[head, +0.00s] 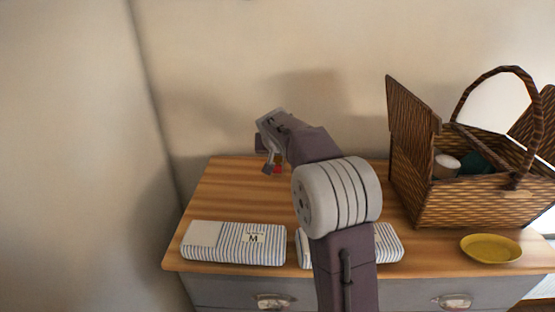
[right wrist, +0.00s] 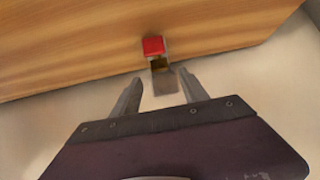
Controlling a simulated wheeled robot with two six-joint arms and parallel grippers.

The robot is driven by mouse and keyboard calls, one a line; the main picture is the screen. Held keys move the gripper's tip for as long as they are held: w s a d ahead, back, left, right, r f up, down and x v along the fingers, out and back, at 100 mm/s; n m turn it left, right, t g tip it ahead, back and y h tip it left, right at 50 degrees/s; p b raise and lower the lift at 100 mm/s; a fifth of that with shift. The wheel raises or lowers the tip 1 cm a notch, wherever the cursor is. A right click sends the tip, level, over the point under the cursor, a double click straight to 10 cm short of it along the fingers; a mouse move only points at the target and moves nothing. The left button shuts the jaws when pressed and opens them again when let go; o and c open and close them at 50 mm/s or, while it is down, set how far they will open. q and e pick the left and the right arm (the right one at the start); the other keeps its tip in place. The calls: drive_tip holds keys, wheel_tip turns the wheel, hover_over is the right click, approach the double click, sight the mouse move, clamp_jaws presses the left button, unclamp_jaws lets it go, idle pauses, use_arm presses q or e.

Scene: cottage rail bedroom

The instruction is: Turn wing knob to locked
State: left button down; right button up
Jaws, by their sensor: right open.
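A small fixture with a red block (right wrist: 153,46) and a brass and grey piece (right wrist: 161,74) shows in the right wrist view, by the edge of the wooden top. I take the brass and grey piece to be the wing knob, but its setting cannot be read. My right gripper (right wrist: 159,80) is open, with one finger on each side of the grey piece in the picture; I cannot tell whether they touch it. In the head view the right gripper (head: 264,156) is at the back of the dresser top, and the red block (head: 277,170) peeks out beside it. My left gripper is not in view.
The wooden dresser top (head: 225,195) holds two striped folded cloths (head: 215,243) at the front, one partly behind my right arm. A wicker basket (head: 450,205) with an open lid and a yellow dish (head: 491,248) are at right. The wall (head: 330,60) rises behind.

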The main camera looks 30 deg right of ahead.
drive_tip(key=v, duration=0.4)
drive_tip(key=shift+a+b, duration=0.1)
drive_tip(key=shift+b, duration=0.2)
drive_tip(key=shift+r, duration=0.1)
